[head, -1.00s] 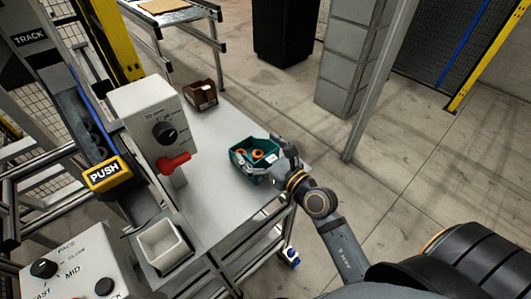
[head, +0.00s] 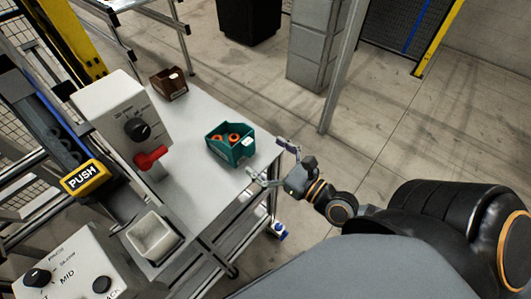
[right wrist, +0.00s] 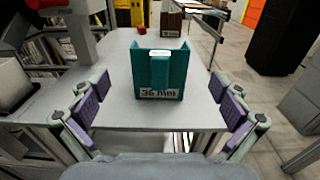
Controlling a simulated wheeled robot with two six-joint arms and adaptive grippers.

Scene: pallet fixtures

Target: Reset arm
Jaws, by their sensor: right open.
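My right gripper (head: 269,163) is open and empty at the right edge of the grey table (head: 200,195). In the right wrist view its two fingers with purple pads (right wrist: 160,112) stand wide apart. A teal bin (head: 240,154) with orange-rimmed parts in it stands upright on the table, just left of the fingertips and apart from them. In the right wrist view the teal bin (right wrist: 160,75) sits ahead, between and beyond the fingers, with a "36 mm" label. My left gripper is in no view.
A brown bin (head: 169,83) stands at the table's far end. A control box with a red handle (head: 149,158) and a pale empty bin (head: 154,238) are on the left. Grey block pillar (head: 316,45) and metal post (head: 341,75) stand behind. Floor at the right is clear.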

